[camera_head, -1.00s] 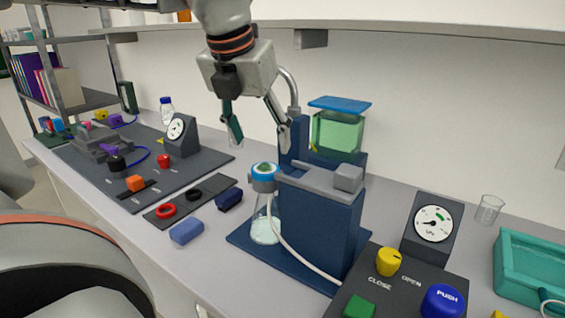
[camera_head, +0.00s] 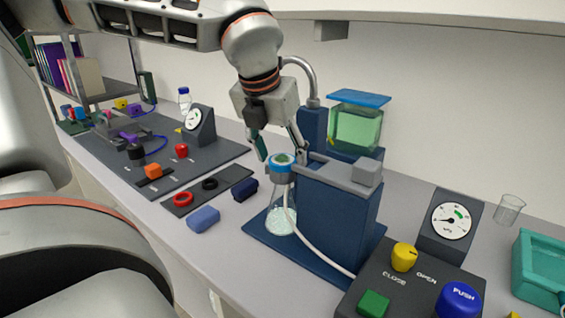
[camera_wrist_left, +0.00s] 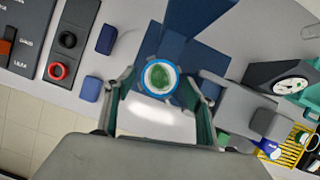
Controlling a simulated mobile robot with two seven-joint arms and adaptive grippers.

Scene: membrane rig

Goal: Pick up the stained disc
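The stained disc (camera_head: 283,158) is small, with a green stain on white. It lies in the blue ring on top of the glass flask (camera_head: 281,212), and it also shows from above in the left wrist view (camera_wrist_left: 160,77). My left gripper (camera_head: 282,152) is open, pointing down, with its green-padded fingers on either side of the blue ring. In the left wrist view the disc is between and just beyond the fingertips, with a gap on both sides. I cannot tell the exact height of the fingertips over the disc. My right gripper is in neither view.
A blue stand (camera_head: 339,215) with a grey arm and a tank of green liquid (camera_head: 356,128) is close right of the gripper. A gauge (camera_head: 451,220) and a control panel (camera_head: 412,287) stand further right. Blue blocks and a dark tray (camera_head: 229,180) with rings lie left.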

